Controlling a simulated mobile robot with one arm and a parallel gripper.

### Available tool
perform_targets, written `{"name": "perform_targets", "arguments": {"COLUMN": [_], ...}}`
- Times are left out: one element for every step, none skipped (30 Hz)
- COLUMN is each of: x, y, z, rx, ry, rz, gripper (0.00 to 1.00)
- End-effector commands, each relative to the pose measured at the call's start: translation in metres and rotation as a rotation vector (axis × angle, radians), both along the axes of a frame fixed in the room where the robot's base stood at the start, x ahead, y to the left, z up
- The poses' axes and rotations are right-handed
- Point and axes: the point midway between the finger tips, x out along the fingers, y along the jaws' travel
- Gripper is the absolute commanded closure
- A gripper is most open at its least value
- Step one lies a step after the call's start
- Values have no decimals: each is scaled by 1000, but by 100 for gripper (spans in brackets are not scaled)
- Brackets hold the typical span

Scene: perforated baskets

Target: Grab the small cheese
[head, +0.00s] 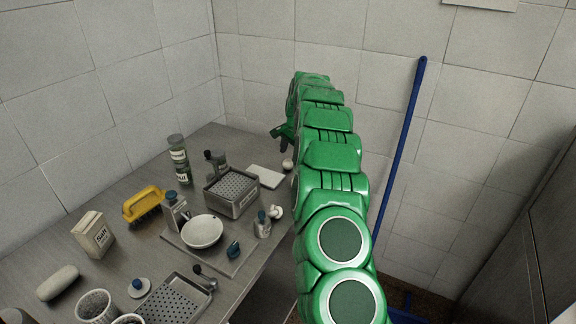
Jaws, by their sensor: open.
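My green arm reaches up and away from the lower right, and my gripper (281,131) hangs at its far end over the back of the counter. It is open, with nothing visible in it; the arm partly hides it. A small white rounded thing (287,164) lies below my gripper at the counter's right edge, beside the arm. A white flat block (265,176) lies just left of it. A pale oblong lump (57,283) lies at the near left. I cannot tell which of these is the small cheese.
A perforated metal basket (232,190) stands mid-counter. A white bowl (202,232) sits on a board in front of it. A yellow brush (143,203), a salt box (93,234), stacked jars (179,160) and a grater (176,302) crowd the left. A blue pole (399,150) leans at the right wall.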

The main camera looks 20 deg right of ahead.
Motion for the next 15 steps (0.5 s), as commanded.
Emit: {"name": "perform_targets", "arguments": {"x": [0,1,1,1,2,3,3,4,5,6,6,7,7,8,8], "y": [0,0,1,1,1,1,1,2,2,3,3,3,3,3,3], "z": [-3,-5,-9,-13,-17,-22,-26,-31,-37,-40,-44,-47,-49,-50,-50], "rx": [0,0,0,1,1,1,1,1,1,1,1,1,0,0,0], "ry": [1,1,1,3,3,4,4,5,5,5,5,4,4,4,2], "rz": [0,0,0,0,0,1,1,1,1,1,1,1,0,0,0], "gripper": [43,43,43,43,43,43,43,43,43,43,43,43,43,43,43]}}
